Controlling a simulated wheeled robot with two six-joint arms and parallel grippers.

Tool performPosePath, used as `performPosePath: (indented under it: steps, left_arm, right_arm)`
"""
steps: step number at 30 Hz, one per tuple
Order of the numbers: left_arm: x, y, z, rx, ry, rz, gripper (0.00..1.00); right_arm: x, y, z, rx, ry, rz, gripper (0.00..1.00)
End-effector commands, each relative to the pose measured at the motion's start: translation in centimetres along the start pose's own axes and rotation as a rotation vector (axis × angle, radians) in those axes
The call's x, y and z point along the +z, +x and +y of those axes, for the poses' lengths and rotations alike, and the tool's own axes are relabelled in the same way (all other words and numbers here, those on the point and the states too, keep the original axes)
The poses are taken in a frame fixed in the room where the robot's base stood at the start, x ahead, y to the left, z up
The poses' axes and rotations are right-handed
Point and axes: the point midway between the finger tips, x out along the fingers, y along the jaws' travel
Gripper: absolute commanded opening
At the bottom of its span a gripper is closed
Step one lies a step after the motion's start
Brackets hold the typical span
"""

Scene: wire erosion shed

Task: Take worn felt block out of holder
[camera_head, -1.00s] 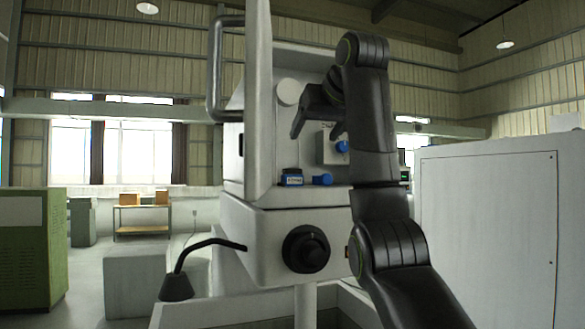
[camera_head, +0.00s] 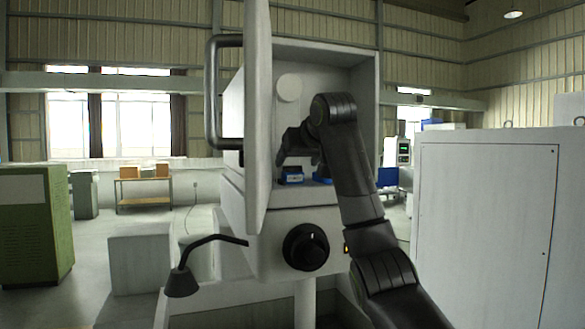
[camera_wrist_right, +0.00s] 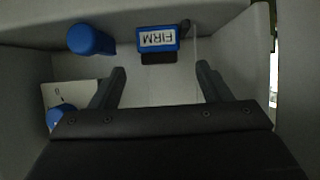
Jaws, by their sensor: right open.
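My left gripper is not in view.
A blue cylinder (camera_wrist_right: 92,40) stands beside the block, and a blue knob (camera_wrist_right: 62,118) is on a white plate. The cabinet door (camera_head: 257,120) stands open at left. A black dial (camera_head: 305,247) and a lamp (camera_head: 182,282) are below.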

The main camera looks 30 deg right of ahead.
Motion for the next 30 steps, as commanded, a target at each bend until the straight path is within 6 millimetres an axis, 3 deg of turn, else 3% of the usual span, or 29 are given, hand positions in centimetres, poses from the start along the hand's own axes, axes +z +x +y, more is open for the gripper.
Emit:
performPosePath:
  steps: [1,5,16,27,30]
  left_arm:
    - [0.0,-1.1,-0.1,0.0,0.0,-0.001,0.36]
    - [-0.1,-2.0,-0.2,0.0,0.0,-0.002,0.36]
    - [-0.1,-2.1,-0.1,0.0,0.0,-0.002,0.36]
    - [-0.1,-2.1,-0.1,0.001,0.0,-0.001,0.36]
    - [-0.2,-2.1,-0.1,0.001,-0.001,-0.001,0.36]
  right_arm:
    - [-0.4,0.4,-0.1,0.0,-0.001,-0.002,0.71]
    - [-0.2,1.9,0.0,0.0,0.001,-0.003,0.71]
    - [0.0,2.8,-0.1,0.0,0.001,0.001,0.71]
    - [0.0,2.8,-0.1,0.0,0.001,0.0,0.22]
    - [0.0,2.8,-0.1,0.0,0.001,0.001,0.22]
